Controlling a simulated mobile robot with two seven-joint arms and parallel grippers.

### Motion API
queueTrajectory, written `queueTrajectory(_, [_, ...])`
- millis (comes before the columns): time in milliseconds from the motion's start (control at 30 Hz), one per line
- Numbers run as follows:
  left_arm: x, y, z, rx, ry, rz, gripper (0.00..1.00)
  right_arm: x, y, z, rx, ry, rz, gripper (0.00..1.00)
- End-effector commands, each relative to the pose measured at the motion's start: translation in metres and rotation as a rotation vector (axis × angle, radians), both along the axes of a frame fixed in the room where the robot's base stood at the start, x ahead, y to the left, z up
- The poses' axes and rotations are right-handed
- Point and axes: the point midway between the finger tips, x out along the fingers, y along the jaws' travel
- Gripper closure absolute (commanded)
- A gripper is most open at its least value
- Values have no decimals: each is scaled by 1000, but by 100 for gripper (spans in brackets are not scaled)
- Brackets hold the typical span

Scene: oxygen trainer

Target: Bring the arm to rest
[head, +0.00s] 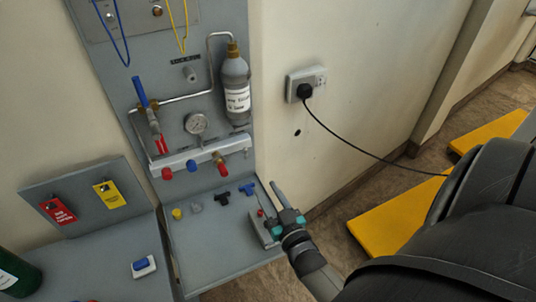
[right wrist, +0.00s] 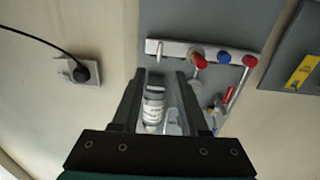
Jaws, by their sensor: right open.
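My right arm (head: 440,225) comes in from the lower right of the head view. Its gripper (head: 270,205) is over the right end of the grey shelf, in front of the trainer panel. In the right wrist view, the two dark fingers of the gripper (right wrist: 163,75) stand apart with nothing held between them. A grey bottle with a white label (right wrist: 154,105) shows beyond the gap. My left gripper is not in view.
The panel carries a labelled bottle (head: 236,85), a gauge (head: 196,124) and a white manifold (head: 200,154) with coloured knobs. Small fittings (head: 222,198) lie on the shelf (head: 215,250). A wall socket (head: 306,80) has a black cable. Red and yellow tags hang left.

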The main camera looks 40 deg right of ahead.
Motion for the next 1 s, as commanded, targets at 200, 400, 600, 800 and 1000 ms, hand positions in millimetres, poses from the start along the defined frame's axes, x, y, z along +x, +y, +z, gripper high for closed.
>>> queueTrajectory(200, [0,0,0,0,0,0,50,-1,0,0,0,0,0,56])
queueTrajectory(400, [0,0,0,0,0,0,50,-1,0,0,0,0,0,56])
queueTrajectory(600, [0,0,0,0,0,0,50,0,1,0,1,6,3,56])
queueTrajectory(800, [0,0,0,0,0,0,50,7,16,-4,18,119,51,56])
queueTrajectory(1000, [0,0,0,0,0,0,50,4,47,-11,42,343,130,56])
